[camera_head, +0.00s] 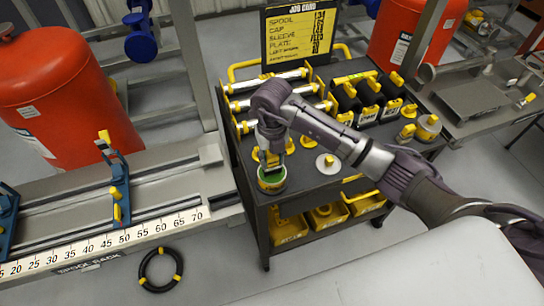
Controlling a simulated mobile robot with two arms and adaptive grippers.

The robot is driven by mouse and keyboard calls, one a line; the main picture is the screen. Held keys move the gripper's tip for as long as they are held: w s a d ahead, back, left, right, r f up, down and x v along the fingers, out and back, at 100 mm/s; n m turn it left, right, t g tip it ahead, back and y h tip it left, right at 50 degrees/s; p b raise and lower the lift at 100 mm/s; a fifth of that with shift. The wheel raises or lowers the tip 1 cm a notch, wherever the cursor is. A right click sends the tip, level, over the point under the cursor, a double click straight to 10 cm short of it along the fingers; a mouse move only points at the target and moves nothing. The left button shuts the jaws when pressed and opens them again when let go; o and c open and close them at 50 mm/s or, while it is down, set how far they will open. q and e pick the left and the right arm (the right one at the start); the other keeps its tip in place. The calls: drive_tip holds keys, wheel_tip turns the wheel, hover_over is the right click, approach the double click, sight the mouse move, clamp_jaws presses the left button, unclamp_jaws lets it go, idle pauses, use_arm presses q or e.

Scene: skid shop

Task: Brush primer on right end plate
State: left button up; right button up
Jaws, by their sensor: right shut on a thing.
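My right gripper (268,158) points down over the front left corner of the dark cart. It is shut on a yellow-handled tool, probably the brush, which is mostly hidden by the fingers. I cannot pick out the right end plate with certainty. My left gripper is out of view.
The cart (322,190) also holds silver rods (275,85), black bins (370,95) and a white disc (328,165). A spool rack (150,190) with blue stands is at left. A black ring (161,270) lies in front. Red tanks (65,100) stand behind.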

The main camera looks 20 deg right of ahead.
sight(272, 156)
drive_tip(key=shift+s+f+b, duration=0.1)
drive_tip(key=shift+f+b, duration=0.2)
drive_tip(key=shift+f, duration=0.1)
idle(1.2)
drive_tip(key=shift+r+p, duration=2.45)
drive_tip(key=shift+r, duration=1.15)
